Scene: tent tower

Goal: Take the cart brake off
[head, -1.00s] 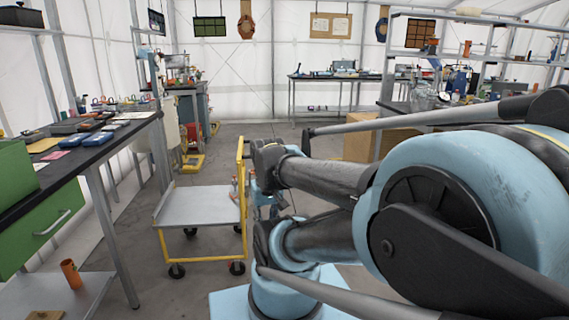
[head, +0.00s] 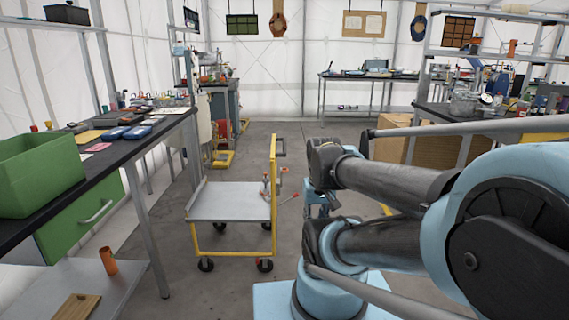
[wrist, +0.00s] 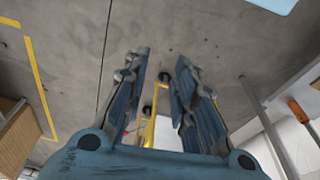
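The cart (head: 230,203) stands on the floor left of my arm in the head view, with a grey deck and a yellow frame. Its upright handle (head: 273,160) is on the right side. A small red part (head: 258,262) shows at the front right wheel (head: 265,265); whether it is the brake is not clear. In the wrist view my gripper (wrist: 162,60) is open and empty. A yellow bar of the cart (wrist: 149,131) and dark wheels show between and beyond its fingers, apart from them.
A workbench (head: 110,150) with a green bin (head: 40,172) and drawer runs along the left. A cardboard box (head: 390,138) and shelving are at the right.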

